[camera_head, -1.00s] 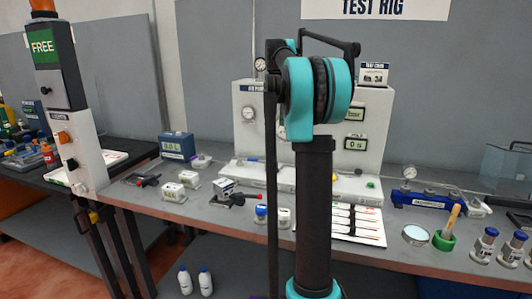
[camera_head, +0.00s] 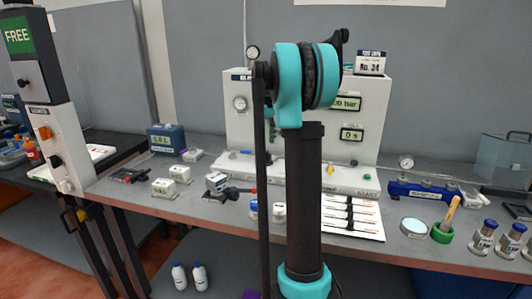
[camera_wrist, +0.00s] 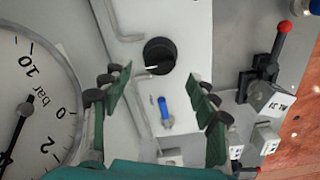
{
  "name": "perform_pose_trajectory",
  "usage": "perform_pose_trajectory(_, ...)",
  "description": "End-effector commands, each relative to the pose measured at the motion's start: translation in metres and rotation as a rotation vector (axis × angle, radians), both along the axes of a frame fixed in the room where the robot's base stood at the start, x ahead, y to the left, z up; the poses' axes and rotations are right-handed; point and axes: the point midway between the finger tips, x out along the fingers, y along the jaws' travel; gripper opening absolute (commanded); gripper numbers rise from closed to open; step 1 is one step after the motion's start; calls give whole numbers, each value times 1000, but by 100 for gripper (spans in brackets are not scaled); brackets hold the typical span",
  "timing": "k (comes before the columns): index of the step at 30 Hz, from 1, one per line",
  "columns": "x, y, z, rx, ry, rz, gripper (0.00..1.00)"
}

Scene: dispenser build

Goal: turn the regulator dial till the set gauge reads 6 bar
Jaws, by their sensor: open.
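The black regulator dial (camera_wrist: 159,55) shows in the wrist view with a pale pointer line, on the white rig. My gripper (camera_wrist: 163,98) is open and empty, and its two fingers stand apart below the dial in the picture. I see no contact with the dial. A large round bar gauge (camera_wrist: 60,82) is cut off at the left edge; 10, 0 and 2 show, but I cannot tell its reading.
A blue-handled valve (camera_wrist: 165,112) sits below the dial in the wrist view. A red-knobbed lever clamp (camera_wrist: 265,75) stands at the right. In the head view, several white blocks, bottles and a card tray (camera_head: 350,217) crowd the bench's front.

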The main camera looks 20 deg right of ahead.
Motion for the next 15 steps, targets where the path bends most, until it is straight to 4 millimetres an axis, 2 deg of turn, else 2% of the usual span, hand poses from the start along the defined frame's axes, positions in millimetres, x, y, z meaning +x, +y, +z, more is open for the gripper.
perform_pose_trajectory(1, 0, 0, -10, 0, 0, 0, 60)
perform_pose_trajectory(6, 0, 0, -34, 0, 0, 0, 60)
perform_pose_trajectory(15, 0, 0, -50, 0, 0, 0, 60)
